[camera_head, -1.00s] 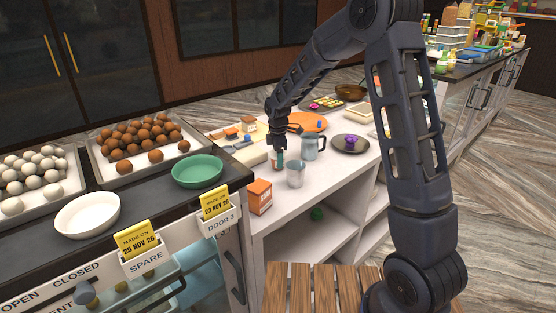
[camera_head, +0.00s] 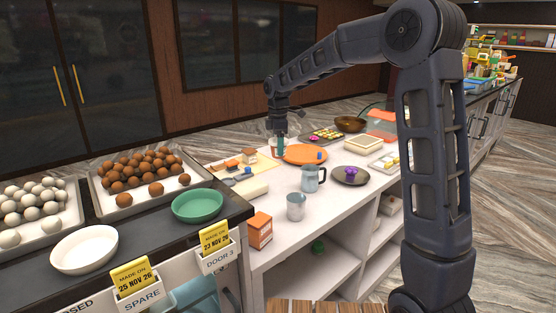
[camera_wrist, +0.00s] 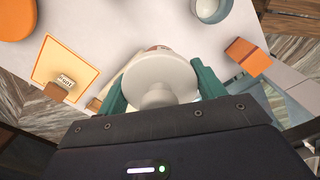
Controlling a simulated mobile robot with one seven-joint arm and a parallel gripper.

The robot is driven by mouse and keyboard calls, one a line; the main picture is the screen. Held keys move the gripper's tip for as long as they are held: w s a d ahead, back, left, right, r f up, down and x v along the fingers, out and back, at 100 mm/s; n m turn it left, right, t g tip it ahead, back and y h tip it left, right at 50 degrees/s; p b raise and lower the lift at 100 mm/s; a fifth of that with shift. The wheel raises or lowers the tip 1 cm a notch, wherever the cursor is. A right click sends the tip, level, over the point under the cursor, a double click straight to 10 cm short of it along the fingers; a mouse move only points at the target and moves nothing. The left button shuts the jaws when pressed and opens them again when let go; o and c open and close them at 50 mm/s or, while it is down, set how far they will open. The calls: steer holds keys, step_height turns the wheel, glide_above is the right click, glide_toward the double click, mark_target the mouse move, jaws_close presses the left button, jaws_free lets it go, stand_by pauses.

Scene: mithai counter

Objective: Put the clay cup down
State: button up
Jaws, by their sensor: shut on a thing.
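My gripper (camera_head: 278,147) is above the white counter (camera_head: 275,240), left of the orange plate in the head view. In the wrist view its two green fingers (camera_wrist: 160,88) are closed on the sides of a pale, round-topped thing (camera_wrist: 158,72), which I take to be the clay cup. A small brownish patch shows at its far edge. In the head view only a bit of pale and brownish colour shows at the fingers. The cup's underside is hidden, and I cannot tell whether it touches the counter.
An orange plate (camera_head: 305,155), a pitcher (camera_head: 312,180), a grey tumbler (camera_head: 296,207) and a grey plate (camera_head: 350,178) stand nearby. A board (camera_head: 262,170) with small items lies left. An orange box (camera_head: 259,230) is at the front. Bare counter shows around the tumbler.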

steer(key=w+a+n, duration=0.1)
steer(key=w+a, duration=0.2)
steer(key=w, duration=1.9)
steer(key=f, duration=1.9)
steer(key=shift+w+d+f, duration=0.15)
steer(key=shift+w+f, duration=0.1)
steer(key=shift+f, duration=0.15)
steer(key=o, duration=1.1)
